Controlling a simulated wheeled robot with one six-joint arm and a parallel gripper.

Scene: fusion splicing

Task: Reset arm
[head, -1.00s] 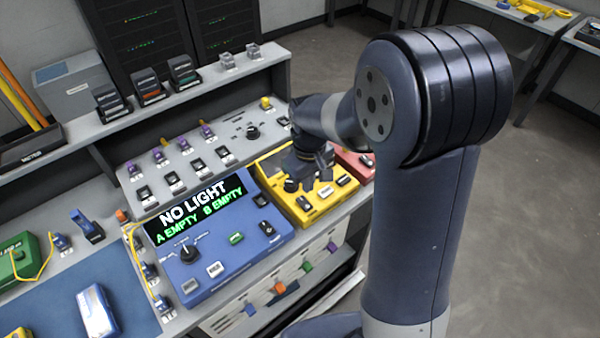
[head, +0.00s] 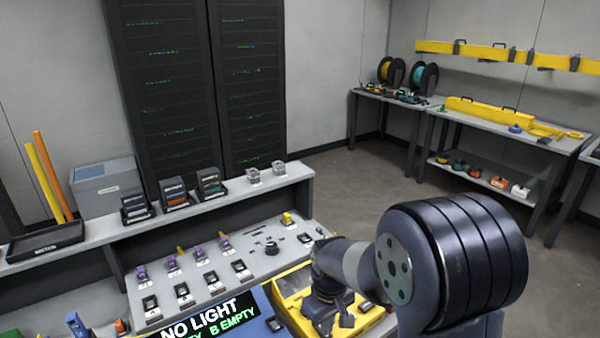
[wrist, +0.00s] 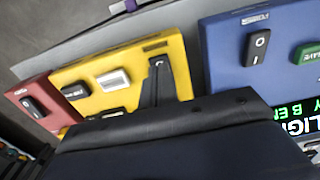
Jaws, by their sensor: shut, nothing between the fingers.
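My arm reaches in from the right in the head view. My gripper (head: 330,318) points down over the yellow unit (head: 290,287) and partly hides it. In the wrist view my gripper's narrow dark fingers (wrist: 158,88) are together over the yellow unit (wrist: 180,50), near a black rocker switch, with nothing seen between them. The dark gripper body fills the bottom of that view. I cannot tell whether the fingertips touch the unit.
A blue unit (head: 262,303) with a "NO LIGHT" display stands beside the yellow unit. A red unit (wrist: 48,98) shows in the wrist view. Behind is a grey panel with switches and a shelf (head: 100,235). Open floor (head: 400,205) lies beyond, before a side table (head: 470,120).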

